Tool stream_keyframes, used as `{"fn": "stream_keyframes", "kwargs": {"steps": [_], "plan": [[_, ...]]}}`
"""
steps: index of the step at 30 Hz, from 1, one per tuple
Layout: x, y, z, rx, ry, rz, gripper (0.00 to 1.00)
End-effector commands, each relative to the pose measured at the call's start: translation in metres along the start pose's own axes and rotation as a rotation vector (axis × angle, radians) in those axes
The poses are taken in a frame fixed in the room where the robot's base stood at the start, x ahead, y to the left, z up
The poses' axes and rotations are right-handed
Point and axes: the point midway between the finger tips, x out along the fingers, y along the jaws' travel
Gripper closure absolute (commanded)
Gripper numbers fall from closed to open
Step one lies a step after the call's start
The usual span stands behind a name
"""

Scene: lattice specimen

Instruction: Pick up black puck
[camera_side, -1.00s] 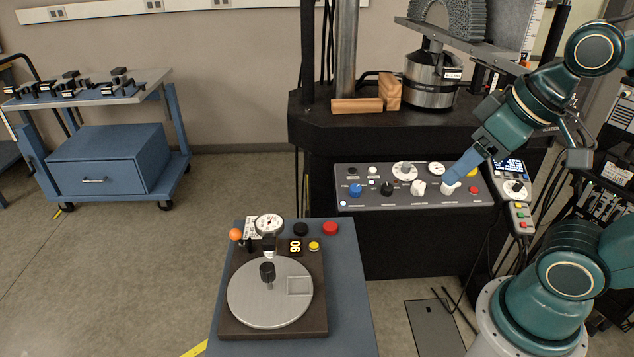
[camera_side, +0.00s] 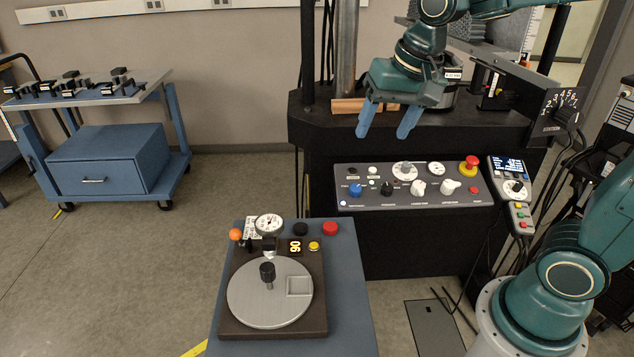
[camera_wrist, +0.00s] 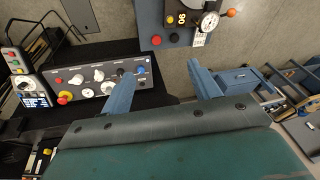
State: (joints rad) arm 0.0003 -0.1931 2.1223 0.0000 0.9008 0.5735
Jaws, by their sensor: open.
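The black puck (camera_side: 301,229) lies on the blue-grey table (camera_side: 345,290), near its far edge, just left of a red puck (camera_side: 330,228). In the wrist view the black puck (camera_wrist: 174,37) shows at the top, beyond the fingertips, with the red puck (camera_wrist: 156,40) beside it. My gripper (camera_side: 383,134) is open and empty. It hangs above the control panel, up and to the right of the black puck and well apart from it. Its two blue fingers (camera_wrist: 160,78) are spread in the wrist view.
A round grey turntable (camera_side: 255,300) with a black knob, a dial gauge (camera_side: 269,224) and an orange ball (camera_side: 236,234) share the table. A control panel (camera_side: 410,187) with knobs stands behind. A blue cart (camera_side: 105,160) is far left. Air above the table is clear.

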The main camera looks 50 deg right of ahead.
Motion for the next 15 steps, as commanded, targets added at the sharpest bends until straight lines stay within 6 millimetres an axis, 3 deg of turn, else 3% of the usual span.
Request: {"fn": "stream_keyframes", "kwargs": {"steps": [15], "plan": [[0.086, -0.045, -0.070, 0.396, -0.094, 0.091, 0.39]]}}
